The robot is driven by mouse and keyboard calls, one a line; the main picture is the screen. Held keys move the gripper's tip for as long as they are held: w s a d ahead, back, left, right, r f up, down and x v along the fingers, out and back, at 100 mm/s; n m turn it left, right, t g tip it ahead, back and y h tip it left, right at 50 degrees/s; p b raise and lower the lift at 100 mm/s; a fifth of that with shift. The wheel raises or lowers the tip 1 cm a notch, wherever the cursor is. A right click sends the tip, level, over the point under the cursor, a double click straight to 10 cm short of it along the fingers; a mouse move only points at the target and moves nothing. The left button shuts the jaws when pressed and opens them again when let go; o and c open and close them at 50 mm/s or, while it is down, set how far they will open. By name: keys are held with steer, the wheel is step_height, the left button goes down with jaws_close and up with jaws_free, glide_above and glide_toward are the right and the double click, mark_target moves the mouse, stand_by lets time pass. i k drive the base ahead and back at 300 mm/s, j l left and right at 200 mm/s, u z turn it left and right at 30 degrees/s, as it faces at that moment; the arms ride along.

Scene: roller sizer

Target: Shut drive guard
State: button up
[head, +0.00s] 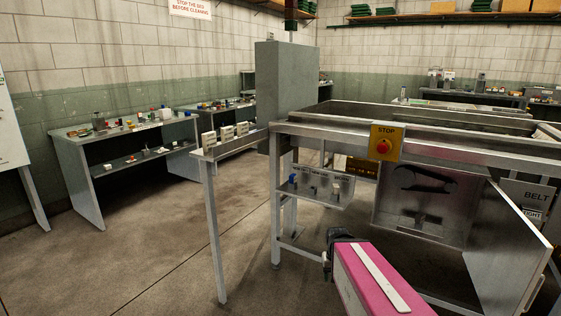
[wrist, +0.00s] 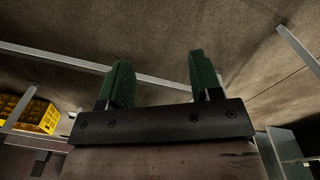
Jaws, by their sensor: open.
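The drive guard (head: 508,255) is a grey metal door at the right of the head view. It stands swung open, sticking out towards me from the machine frame. The gripper's fingertips are hard to make out there.
A yellow box with a red stop button (head: 383,146) sits on the top rail. A small shelf with switches (head: 318,188) and a narrow side stand (head: 212,220) are to the left. A yellow crate (wrist: 30,112) shows in the wrist view. The floor at left is clear.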

mark_target(506, 257)
steer(key=l+u, duration=0.1)
steer(key=u, duration=0.3)
steer(key=k+l+u, duration=0.1)
steer(key=u, duration=0.3)
steer(key=l+u, duration=0.1)
steer(key=u, duration=0.3)
steer(key=k+l+u, duration=0.15)
steer(key=k+u, duration=0.3)
steer(key=k+z, duration=0.3)
steer(key=k, duration=0.55)
steer(key=k+z, duration=0.3)
steer(key=k+l+z, duration=0.1)
steer(key=z, duration=0.2)
steer(key=k+l+z, duration=0.1)
steer(key=z, duration=0.3)
steer(key=l+z, duration=0.2)
steer(key=z, duration=0.2)
steer(key=k+l+u, duration=0.2)
steer(key=k, duration=0.15)
